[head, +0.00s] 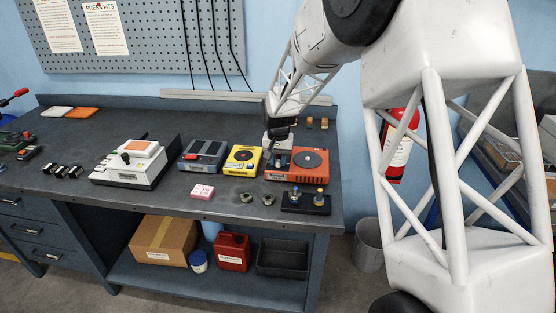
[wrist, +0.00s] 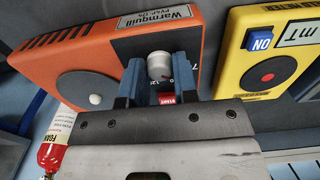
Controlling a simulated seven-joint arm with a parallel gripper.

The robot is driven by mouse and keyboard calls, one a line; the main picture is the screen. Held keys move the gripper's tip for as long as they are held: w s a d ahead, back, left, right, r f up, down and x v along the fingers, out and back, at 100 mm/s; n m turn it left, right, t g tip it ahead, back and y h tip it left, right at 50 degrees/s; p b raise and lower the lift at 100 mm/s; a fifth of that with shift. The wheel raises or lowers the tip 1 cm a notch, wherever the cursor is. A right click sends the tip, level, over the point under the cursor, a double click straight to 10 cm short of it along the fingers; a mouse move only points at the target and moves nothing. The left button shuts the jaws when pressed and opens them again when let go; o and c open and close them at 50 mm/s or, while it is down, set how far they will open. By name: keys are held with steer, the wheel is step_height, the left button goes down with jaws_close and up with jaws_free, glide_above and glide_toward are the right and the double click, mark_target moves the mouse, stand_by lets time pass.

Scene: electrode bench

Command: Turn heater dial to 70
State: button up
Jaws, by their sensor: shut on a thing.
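The heater is an orange box (head: 297,176) with a dark round plate, near the right end of the bench. In the wrist view the heater (wrist: 75,50) shows a "Warmquill" label, a dark round disc and a dark control panel. Its dial (wrist: 159,64) is a silvery round knob on that panel. My gripper (wrist: 157,76) has its two blue-grey fingers on either side of the dial, shut on it. In the head view my gripper (head: 277,150) is at the heater's left end and hides the dial. Fragments of scale numbers show beside the knob; the dial's setting cannot be read.
A red START button (wrist: 167,98) sits close to the dial, between my fingers. A yellow meter (head: 243,160) stands just left of the heater. A dark stand with small knobs (head: 306,203) is in front. Small blocks (head: 317,123) lie behind.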

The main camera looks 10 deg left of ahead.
mark_target(278, 161)
steer(key=shift+n, duration=2.3)
steer(key=o, duration=0.9)
steer(key=shift+r, duration=3.95)
